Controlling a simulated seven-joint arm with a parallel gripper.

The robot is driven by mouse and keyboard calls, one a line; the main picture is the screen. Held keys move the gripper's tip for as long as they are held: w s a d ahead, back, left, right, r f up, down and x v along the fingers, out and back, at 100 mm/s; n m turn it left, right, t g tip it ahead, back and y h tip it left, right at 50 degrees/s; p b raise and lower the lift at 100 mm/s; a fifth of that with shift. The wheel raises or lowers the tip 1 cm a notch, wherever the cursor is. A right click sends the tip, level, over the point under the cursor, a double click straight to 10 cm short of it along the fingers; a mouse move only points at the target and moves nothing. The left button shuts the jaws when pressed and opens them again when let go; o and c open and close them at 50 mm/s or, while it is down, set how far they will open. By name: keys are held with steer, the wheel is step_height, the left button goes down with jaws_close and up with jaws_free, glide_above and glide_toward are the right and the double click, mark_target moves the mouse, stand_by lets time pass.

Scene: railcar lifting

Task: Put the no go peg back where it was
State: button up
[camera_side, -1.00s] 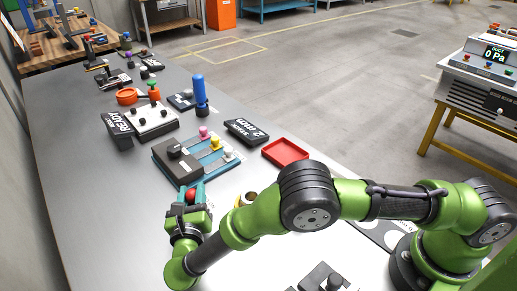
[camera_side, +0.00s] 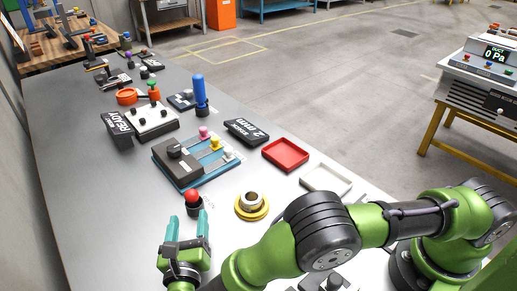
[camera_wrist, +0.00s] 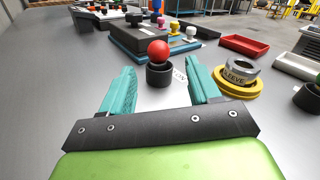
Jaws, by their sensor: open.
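A peg with a red ball knob (camera_side: 192,195), which I take as the no go peg, stands upright in a small black round holder (camera_side: 195,209) on the grey table. It also shows in the wrist view (camera_wrist: 158,50), with only the knob above the holder (camera_wrist: 160,75). A small white label (camera_wrist: 180,75), hard to read, lies beside the holder. My gripper (camera_side: 188,222) is open and empty, with teal fingers just on the near side of the holder. In the wrist view the fingers (camera_wrist: 158,88) point toward it, one on each side, with a gap to the holder.
A yellow ring with a metal sleeve (camera_side: 252,203) stands to the right. A blue-based fixture with coloured knobs (camera_side: 215,165) is behind. A red tray (camera_side: 285,155) and a white tray (camera_side: 326,180) lie further right. The table left of the holder is clear.

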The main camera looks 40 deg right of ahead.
steer(key=shift+v, duration=1.15)
steer(key=shift+s+r, duration=0.1)
steer(key=d+r+m+g+y, duration=0.1)
steer(key=d+r+m+g, duration=0.55)
steer(key=d, duration=0.45)
steer(key=d+r+m+g+y, duration=0.1)
steer(key=d+r+m+g, duration=0.4)
steer(key=d+r+m, duration=0.45)
steer(key=s+d+r+m+t+y, duration=0.2)
steer(key=s+d+m+y, duration=0.3)
steer(key=s+m, duration=0.2)
steer(key=s+d+r+m+t+y, duration=0.2)
steer(key=s+d+m+y, duration=0.3)
steer(key=s+m, duration=0.3)
steer(key=r+m, duration=0.1)
steer(key=m, duration=0.3)
steer(key=shift+s+d+r+m+y, duration=0.2)
steer(key=shift+s+m+y, duration=0.1)
